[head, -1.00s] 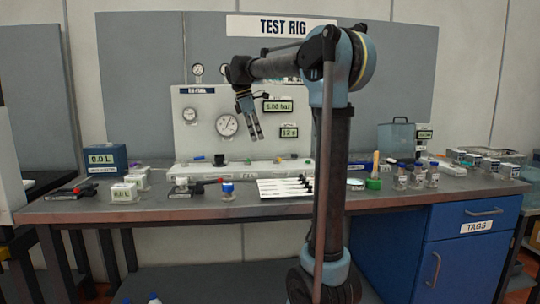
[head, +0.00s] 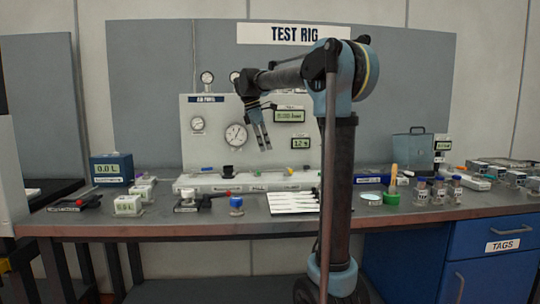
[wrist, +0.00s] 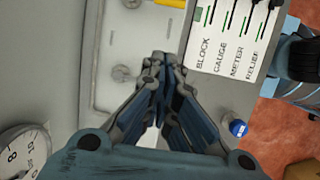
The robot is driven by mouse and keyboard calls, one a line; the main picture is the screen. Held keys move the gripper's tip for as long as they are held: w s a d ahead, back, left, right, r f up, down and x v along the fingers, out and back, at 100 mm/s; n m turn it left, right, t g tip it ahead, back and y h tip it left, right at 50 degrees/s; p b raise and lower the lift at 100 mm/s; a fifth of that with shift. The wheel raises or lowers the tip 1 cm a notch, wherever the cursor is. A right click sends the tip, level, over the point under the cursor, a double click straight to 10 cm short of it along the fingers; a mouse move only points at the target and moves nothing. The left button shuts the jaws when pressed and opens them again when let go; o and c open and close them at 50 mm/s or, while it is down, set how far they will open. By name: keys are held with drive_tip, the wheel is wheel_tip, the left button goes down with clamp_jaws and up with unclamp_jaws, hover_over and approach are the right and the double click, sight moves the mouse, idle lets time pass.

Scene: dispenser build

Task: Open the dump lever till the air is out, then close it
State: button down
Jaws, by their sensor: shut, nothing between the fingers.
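The air panel (head: 205,150) stands upright at the back of the bench, with a white ledge (head: 190,184) along its foot. Small coloured knobs sit on the ledge, including a black one (head: 227,171). I cannot tell which part is the dump lever. The round pressure gauge (head: 236,135) and a display (head: 290,116) are on the panel; the display's text is too small to read surely. My gripper (head: 262,139) is shut and empty, in front of the panel and above the ledge. In the wrist view my gripper (wrist: 162,60) points toward the ledge, touching nothing visible.
Red-handled devices (head: 76,203) and (head: 190,201), a blue-capped jar (head: 236,205) and a white labelled card with several tags (head: 292,201) lie on the bench (head: 180,226). A blue box (head: 111,167) reads 0.0 L. Several jars stand at right.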

sight(290, 170)
drive_tip(key=x, duration=0.9)
drive_tip(key=shift+s, duration=0.1)
drive_tip(key=shift+d, duration=1.15)
drive_tip(key=shift+d+f, duration=0.2)
drive_tip(key=shift+d, duration=0.6)
drive_tip(key=shift+s, duration=0.1)
